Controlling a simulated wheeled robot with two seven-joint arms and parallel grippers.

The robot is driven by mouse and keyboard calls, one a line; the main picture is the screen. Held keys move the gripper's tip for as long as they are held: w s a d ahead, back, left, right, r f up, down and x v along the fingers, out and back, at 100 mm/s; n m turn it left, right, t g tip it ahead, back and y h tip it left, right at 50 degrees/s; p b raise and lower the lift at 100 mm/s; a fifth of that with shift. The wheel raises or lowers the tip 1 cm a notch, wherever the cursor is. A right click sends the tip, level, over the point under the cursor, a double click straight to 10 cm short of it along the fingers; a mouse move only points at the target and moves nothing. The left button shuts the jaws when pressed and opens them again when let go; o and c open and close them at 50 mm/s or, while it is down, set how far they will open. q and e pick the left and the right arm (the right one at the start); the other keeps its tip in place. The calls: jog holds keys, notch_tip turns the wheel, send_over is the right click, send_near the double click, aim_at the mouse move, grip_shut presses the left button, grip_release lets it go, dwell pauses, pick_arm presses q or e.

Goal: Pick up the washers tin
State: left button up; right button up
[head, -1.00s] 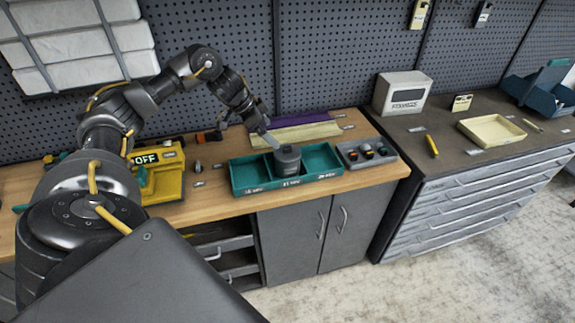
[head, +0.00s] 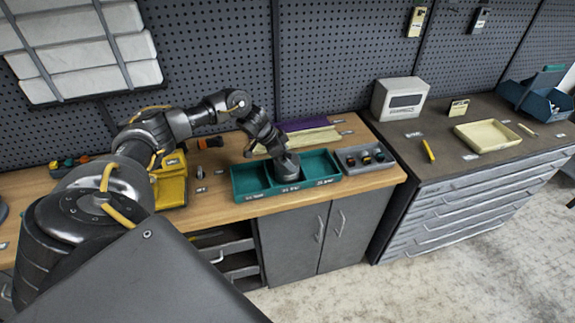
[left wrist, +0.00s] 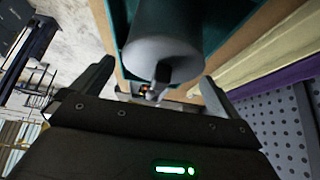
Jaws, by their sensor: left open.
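A dark grey round tin (head: 287,168) stands in the middle compartment of a green three-part tray (head: 243,184) on the wooden bench. No name on the tin is readable. My left gripper (head: 279,152) is over the tin, and the arm hides part of its top. In the left wrist view the tin (left wrist: 165,45) shows grey, with a small dark knob in its face. The open fingers of the left gripper (left wrist: 156,72) lie to either side of the knob; I cannot tell whether they touch the tin. My right gripper is not in view.
A grey holder (head: 365,158) with several small round parts stands right of the tray. A yellow box (head: 171,188) stands to the left. Purple and cream strips (head: 313,136) lie behind the tray. A cream tray (head: 488,134) sits on the grey cabinet at right.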

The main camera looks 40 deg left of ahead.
pick_arm(q)
jog(key=shift+f, duration=0.1)
jog(key=shift+c, duration=1.1)
jog(key=c, duration=0.9)
jog(key=shift+r+b, duration=0.55)
notch_tip(320, 180, up, 2)
jog(key=shift+s+r+b, duration=0.15)
jog(key=shift+r+b, duration=0.05)
jog(key=shift+b, duration=0.5)
jog(key=s+a+r+b, duration=0.1)
jog(key=s+r, duration=0.2)
jog(key=s, duration=0.1)
jog(key=s+r+b, duration=0.2)
jog(key=s+r, duration=0.1)
jog(key=s, duration=0.2)
jog(key=s+a+r+b, duration=0.1)
jog(key=s+r+b, duration=0.1)
jog(key=s+r, duration=0.1)
jog(key=shift+s+a+r, duration=0.15)
jog(key=shift+s+r, duration=0.05)
jog(key=shift+s, duration=0.2)
jog(key=shift+s+a+r, duration=0.15)
jog(key=shift+s, duration=0.2)
